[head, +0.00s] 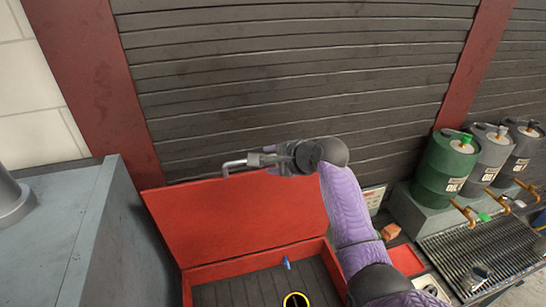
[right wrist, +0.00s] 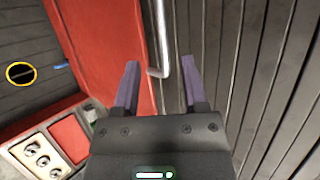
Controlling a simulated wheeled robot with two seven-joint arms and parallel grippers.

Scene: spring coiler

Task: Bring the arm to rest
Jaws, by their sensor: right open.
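My right arm (head: 350,205), with purple sleeves, comes up from the lower right in the head view. Its gripper (head: 268,160) points left, just above the top edge of a raised red lid (head: 235,215). In the right wrist view the purple fingers (right wrist: 159,65) are spread apart. A bent metal rod (right wrist: 158,40) shows between and beyond them, beside the red lid. The rod also shows in the head view (head: 235,163), left of the gripper. I cannot tell whether a finger touches it. My left gripper is out of view.
The red box (head: 230,264) stands open, with a yellow-rimmed dark disc (head: 296,299) and a blue piece (head: 287,263) inside. A grey cabinet (head: 75,215) stands left. Oil drums (head: 447,160) and a grate (head: 490,255) are at the right. A slatted wall (head: 290,75) is behind.

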